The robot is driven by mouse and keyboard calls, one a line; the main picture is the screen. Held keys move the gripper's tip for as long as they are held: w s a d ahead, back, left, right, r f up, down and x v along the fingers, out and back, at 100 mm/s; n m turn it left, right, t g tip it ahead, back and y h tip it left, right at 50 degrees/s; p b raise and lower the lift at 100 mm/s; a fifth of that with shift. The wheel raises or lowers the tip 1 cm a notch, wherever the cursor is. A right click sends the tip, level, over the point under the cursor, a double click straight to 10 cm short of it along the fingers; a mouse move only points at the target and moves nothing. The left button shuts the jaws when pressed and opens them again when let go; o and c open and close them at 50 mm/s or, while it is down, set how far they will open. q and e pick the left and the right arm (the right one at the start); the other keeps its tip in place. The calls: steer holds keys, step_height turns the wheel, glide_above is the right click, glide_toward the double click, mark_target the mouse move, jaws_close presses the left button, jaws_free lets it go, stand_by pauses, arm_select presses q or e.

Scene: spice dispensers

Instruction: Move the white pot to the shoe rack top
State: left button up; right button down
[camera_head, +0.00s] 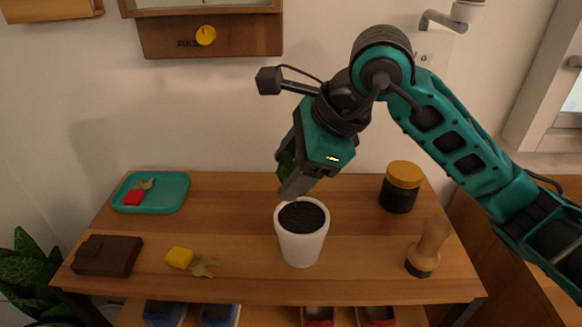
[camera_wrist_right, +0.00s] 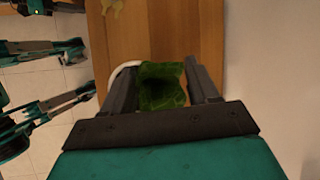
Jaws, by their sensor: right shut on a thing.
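The white pot (camera_head: 301,245), filled with dark soil, appears upright at the middle of the wooden shoe rack top (camera_head: 235,235). My right gripper (camera_head: 290,185) is above the pot's back rim, pointing down. It is shut on a green leafy plant (camera_wrist_right: 162,87), which shows between the fingers in the right wrist view. I cannot tell whether the plant joins the pot. Part of the white pot rim (camera_wrist_right: 122,72) shows beside a finger there.
On the top are a teal tray (camera_head: 170,200), brown wallet (camera_head: 107,256), keys with a yellow tag (camera_head: 180,257), yellow-lidded jar (camera_head: 400,188) and wooden-handled brush (camera_head: 428,250). Blue shoes (camera_head: 165,313) and red shoes (camera_head: 318,317) sit below. Bare wood surrounds the pot.

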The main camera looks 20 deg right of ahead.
steer(key=shift+r, duration=0.15)
steer(key=shift+c, duration=1.4)
jaws_free()
steer(key=shift+r, duration=0.1)
steer(key=p+v, duration=0.1)
steer(key=v, duration=1)
steer(key=shift+s+d+r+p, duration=0.15)
steer(key=shift+r+p, duration=0.15)
steer(key=shift+p, duration=0.05)
